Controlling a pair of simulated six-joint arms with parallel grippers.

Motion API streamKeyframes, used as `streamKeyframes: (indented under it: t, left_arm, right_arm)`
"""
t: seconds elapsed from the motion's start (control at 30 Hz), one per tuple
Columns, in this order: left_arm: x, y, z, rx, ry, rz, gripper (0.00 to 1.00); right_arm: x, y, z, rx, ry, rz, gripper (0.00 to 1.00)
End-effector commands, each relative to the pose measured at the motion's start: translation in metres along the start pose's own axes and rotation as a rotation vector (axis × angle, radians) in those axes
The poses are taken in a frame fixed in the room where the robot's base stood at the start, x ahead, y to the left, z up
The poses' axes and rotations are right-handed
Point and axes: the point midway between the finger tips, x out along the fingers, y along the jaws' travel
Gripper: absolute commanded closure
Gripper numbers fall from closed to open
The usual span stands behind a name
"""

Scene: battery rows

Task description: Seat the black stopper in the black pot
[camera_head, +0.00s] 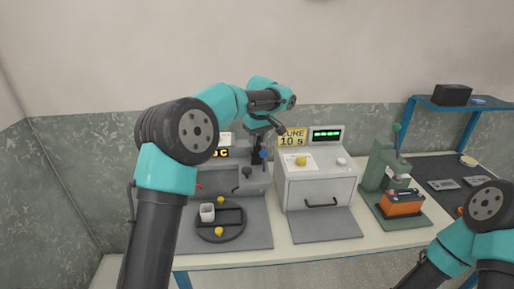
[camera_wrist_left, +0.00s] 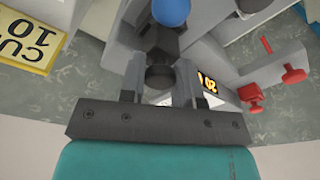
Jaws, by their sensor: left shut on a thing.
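My left gripper (camera_head: 276,125) is over the grey machine, beside a dark post with a blue knob (camera_head: 263,154). In the left wrist view, its two fingers (camera_wrist_left: 158,88) are shut on a dark round-ended piece (camera_wrist_left: 160,76); I cannot tell for certain that it is the black stopper. A dark hub and the blue knob (camera_wrist_left: 171,12) show just beyond it. I cannot make out a black pot. A light grey cup (camera_head: 207,212) stands on the dark round turntable (camera_head: 220,237). My right gripper is out of view.
The grey machine's red levers (camera_wrist_left: 294,76) are close by. A white cabinet (camera_head: 318,190) with a yellow button stands to the right. Further right are a green press (camera_head: 377,170), an orange block (camera_head: 401,204) and a blue shelf (camera_head: 470,107). The plate before the cabinet is clear.

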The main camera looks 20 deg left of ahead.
Motion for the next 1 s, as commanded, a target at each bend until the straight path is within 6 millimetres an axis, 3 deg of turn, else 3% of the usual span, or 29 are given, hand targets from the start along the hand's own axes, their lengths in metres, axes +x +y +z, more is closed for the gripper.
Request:
streamKeyframes:
  t: [0.3, 0.73, 0.77, 1.0]
  left_arm:
    - [0.035, 0.000, 0.004, 0.000, -0.002, -0.002, 0.93]
    - [0.039, 0.000, 0.005, 0.000, -0.001, -0.001, 0.93]
    - [0.039, 0.000, 0.005, 0.000, -0.001, -0.001, 0.67]
    - [0.039, 0.000, 0.005, 0.000, -0.001, -0.001, 0.44]
  right_arm:
    - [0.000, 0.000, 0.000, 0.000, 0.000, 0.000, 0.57]
    - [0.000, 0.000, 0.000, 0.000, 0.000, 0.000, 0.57]
    - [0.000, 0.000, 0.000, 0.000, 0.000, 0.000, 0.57]
    - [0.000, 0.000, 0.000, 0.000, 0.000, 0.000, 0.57]
